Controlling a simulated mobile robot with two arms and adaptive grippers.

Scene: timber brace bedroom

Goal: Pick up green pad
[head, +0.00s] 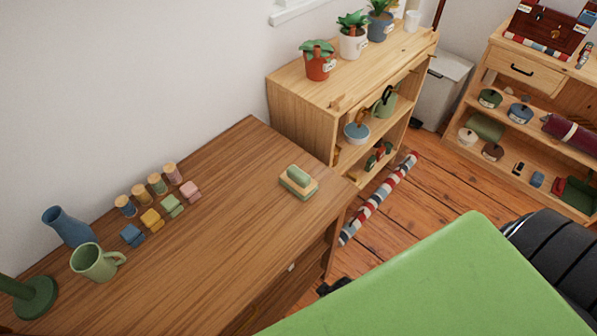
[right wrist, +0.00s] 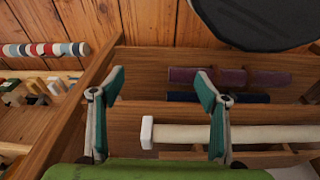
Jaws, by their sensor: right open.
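A small green block (head: 172,205), which looks like the green pad, lies on the wooden desk (head: 225,240). It is in a row between a yellow block (head: 152,220) and a pink block (head: 190,190). A blue block (head: 132,235) is at the row's near end. My right gripper (right wrist: 160,78) is open in the right wrist view, with nothing between its teal fingertips. The pad is not seen in that view, and the gripper is away from it. My left gripper is not in view.
Small round-topped pieces (head: 148,190) stand behind the blocks. A green mug (head: 95,262) and blue vase (head: 67,227) are on the left. A green piece on a pale base (head: 299,182) sits farther right. The desk middle is clear. A cream roll (right wrist: 185,133) lies below the right gripper.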

